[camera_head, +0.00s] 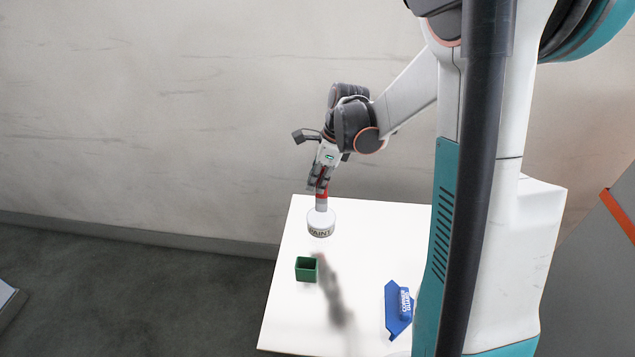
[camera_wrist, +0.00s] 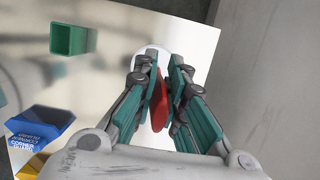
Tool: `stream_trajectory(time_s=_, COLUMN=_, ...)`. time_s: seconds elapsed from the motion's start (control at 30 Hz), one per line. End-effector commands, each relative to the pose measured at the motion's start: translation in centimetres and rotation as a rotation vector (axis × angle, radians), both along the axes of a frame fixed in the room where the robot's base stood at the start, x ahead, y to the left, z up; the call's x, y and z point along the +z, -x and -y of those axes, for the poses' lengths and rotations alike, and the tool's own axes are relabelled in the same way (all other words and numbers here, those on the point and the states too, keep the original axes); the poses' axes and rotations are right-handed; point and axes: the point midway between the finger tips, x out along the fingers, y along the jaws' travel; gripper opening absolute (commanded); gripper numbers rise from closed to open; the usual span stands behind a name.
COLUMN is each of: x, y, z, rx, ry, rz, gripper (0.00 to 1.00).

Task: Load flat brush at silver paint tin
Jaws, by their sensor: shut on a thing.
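My gripper (camera_head: 320,182) is shut on the red handle of the flat brush (camera_head: 322,189). The brush points down, with its grey metal part below the fingers. The pale silver-white paint tin (camera_head: 321,229), marked PAINT, stands on the white table directly under it. The brush's lower end meets the tin's top in the head view; its bristles are hidden, and I cannot tell how deep they are. In the wrist view, the red handle (camera_wrist: 160,106) shows between the fingers (camera_wrist: 164,72), and the tin's pale rim (camera_wrist: 139,58) shows behind them.
A green open square cup (camera_head: 306,269) stands on the table (camera_head: 285,318) in front and left of the tin. A blue corner guard block (camera_head: 398,308) lies at the front right. A yellow piece (camera_wrist: 33,167) shows in the wrist view. The table's left part is mostly clear.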

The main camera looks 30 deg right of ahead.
Motion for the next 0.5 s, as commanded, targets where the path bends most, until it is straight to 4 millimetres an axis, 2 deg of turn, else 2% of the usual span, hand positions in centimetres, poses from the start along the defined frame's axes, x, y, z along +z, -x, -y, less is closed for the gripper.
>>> stream_trajectory(time_s=0.5, x=4.0, y=0.0, z=0.0, rx=0.0, ry=0.0, rz=0.0, gripper=0.0)
